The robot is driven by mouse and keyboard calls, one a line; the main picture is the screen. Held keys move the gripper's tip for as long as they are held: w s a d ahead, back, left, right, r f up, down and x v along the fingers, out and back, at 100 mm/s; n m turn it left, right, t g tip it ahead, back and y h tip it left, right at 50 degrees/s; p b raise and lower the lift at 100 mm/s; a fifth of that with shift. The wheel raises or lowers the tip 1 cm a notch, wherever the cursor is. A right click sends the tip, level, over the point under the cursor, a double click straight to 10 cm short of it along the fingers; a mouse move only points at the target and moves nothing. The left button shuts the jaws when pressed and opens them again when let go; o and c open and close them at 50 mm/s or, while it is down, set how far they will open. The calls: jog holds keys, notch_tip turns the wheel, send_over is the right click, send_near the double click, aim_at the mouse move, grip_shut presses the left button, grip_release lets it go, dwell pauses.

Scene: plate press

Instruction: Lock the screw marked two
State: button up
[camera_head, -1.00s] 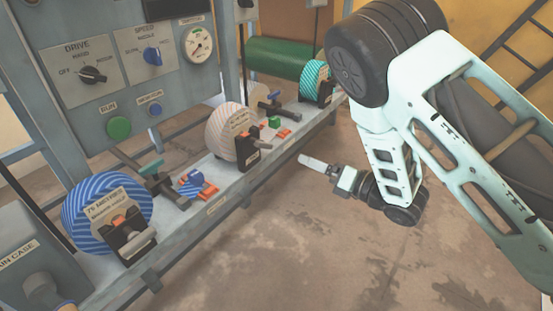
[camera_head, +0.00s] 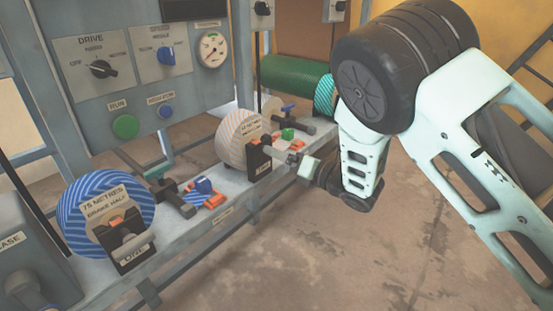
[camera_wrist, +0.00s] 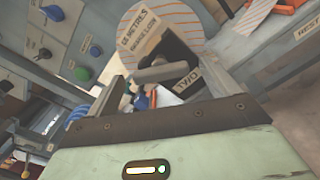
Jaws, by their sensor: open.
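The middle screw has a grey bar handle (camera_wrist: 163,71) on a black block (camera_wrist: 188,58) with a small label. The label looks like TWO, but it is tilted and hard to read. In the head view the black block (camera_head: 259,161) stands in front of a cream and orange striped disc (camera_head: 232,140), beside my gripper (camera_head: 297,159). My gripper (camera_wrist: 165,84) is open in the wrist view, with a finger on each side of the handle in the picture. Whether the fingers touch it I cannot tell. Nothing is held.
A blue striped disc (camera_head: 88,205) with its own black screw block (camera_head: 130,240) stands at the near left on the metal rail. A control panel (camera_head: 130,70) rises behind. The floor at right is clear.

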jog(key=shift+b+x, duration=0.4)
jog(key=shift+x, duration=1.15)
jog(key=shift+c, duration=0.4)
jog(key=shift+d, duration=0.1)
jog(key=c, duration=0.9)
